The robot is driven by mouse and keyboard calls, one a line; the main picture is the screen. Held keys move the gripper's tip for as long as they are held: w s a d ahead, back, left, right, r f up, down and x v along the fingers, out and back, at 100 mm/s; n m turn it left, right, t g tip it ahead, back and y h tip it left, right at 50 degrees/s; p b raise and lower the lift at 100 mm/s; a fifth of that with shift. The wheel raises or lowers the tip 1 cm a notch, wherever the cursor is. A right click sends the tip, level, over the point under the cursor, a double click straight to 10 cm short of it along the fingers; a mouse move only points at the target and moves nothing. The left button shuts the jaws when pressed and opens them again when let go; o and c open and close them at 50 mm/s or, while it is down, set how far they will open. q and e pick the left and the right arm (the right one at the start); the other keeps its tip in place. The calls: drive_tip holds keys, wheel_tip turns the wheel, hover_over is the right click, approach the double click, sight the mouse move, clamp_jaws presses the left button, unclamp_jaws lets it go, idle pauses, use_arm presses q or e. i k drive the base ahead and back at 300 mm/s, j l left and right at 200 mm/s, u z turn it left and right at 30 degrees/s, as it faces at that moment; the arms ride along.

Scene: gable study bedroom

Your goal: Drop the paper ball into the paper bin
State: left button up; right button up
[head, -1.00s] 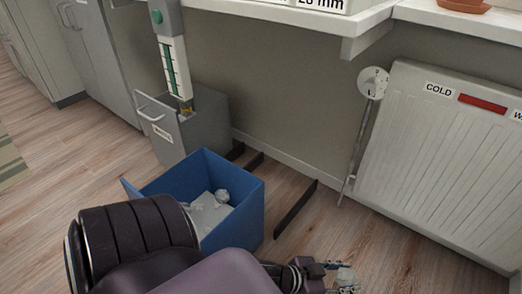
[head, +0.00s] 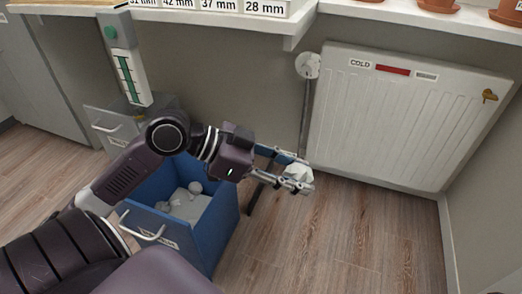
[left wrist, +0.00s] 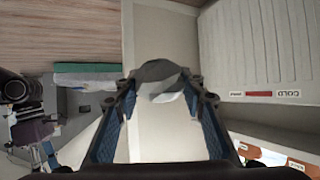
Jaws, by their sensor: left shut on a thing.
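The paper ball (head: 299,173) is a white crumpled lump in the head view, to the right of the blue bin. My left gripper (head: 296,178) is shut on it and holds it in the air in front of the wall. In the left wrist view the ball (left wrist: 160,72) sits between the fingertips of the left gripper (left wrist: 161,84). The blue open-topped bin (head: 222,226) stands low, with crumpled white paper (head: 186,204) inside; my left arm passes over it and hides part of its rim. My right gripper is not in view.
A white shelf (head: 250,28) runs above. The wooden floor (head: 340,235) at front right is clear.

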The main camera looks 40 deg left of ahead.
sight(195, 216)
drive_tip(key=k+j, duration=0.1)
drive_tip(key=j, duration=0.35)
drive_tip(key=k+j, duration=0.1)
drive_tip(key=j, duration=0.35)
drive_tip(key=k+j, duration=0.1)
drive_tip(key=j, duration=0.35)
drive_tip(key=k+j, duration=0.1)
drive_tip(key=j, duration=0.35)
drive_tip(key=k+j, duration=0.1)
drive_tip(key=j, duration=0.35)
